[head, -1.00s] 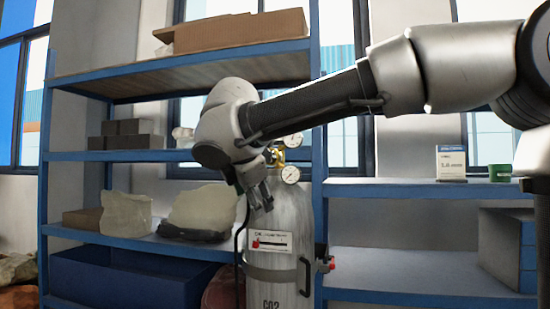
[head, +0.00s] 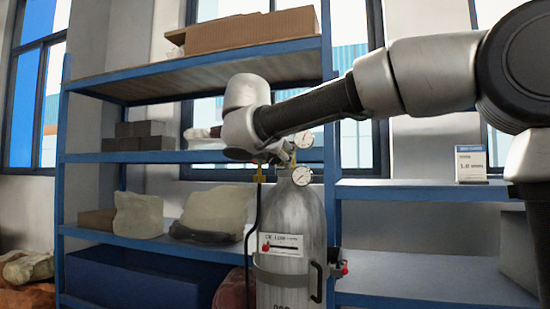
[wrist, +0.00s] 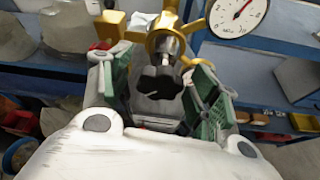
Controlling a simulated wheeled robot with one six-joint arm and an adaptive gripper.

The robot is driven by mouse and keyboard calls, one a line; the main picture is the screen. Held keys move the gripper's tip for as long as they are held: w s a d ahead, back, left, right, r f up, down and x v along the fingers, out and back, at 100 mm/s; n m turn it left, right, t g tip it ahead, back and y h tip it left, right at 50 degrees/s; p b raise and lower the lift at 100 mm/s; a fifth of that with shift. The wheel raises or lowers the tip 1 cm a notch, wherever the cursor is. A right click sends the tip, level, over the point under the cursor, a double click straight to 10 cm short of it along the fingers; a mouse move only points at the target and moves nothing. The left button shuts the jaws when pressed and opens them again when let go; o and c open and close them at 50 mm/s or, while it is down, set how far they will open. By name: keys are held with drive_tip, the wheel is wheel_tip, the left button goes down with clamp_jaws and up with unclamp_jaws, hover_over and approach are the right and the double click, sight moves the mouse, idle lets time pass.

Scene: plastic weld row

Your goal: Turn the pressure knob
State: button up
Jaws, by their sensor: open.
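The pressure knob (wrist: 158,82) is a dark, lobed knob on a metal stem in the wrist view. It comes out of a brass regulator (wrist: 165,40), which sits on top of a grey CO2 cylinder (head: 290,215) in the head view. My gripper (wrist: 161,76) is open, with green-padded fingers on either side of the knob. I cannot tell whether either finger touches it. In the head view my gripper is at regulator height, and my wrist largely hides the fingers and the knob.
Two white gauges, an upper one (head: 304,139) and a lower one (head: 301,176), stand at the regulator's right. A blue bin (head: 140,275) and wrapped blocks (head: 138,214) are at left. A black hose (head: 250,240) hangs beside the cylinder.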

drive_tip(key=shift+w+d+f, duration=0.1)
drive_tip(key=shift+w, duration=0.1)
drive_tip(key=c, duration=1)
